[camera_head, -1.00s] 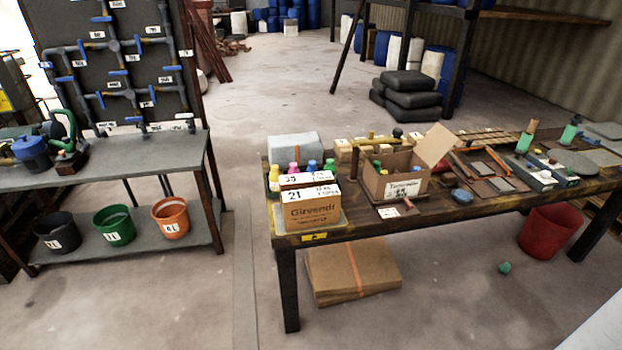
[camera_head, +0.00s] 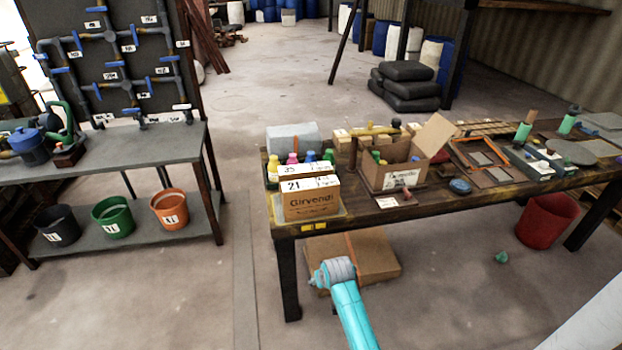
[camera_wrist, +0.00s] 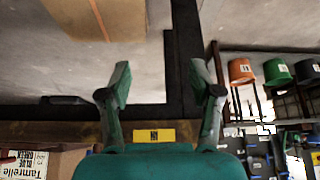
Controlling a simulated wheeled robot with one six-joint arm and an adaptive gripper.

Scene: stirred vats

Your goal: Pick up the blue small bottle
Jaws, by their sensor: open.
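In the head view, several small bottles stand in a row behind the Girvendi box on the left end of the table. A yellow bottle (camera_head: 272,168) is at the left. My gripper (camera_wrist: 163,88) is open and empty in the wrist view, its two fingers spread apart over the table's front edge and floor. No bottle shows in the wrist view. My arm rises in front of the table in the head view.
The Girvendi box (camera_head: 312,203) blocks the bottles from the front. An open carton (camera_head: 391,177) stands to their right, and a grey bundle (camera_head: 293,136) behind. The table (camera_head: 450,199) has a blue bowl (camera_head: 460,187). Floor between table and left bench (camera_head: 150,148) is free.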

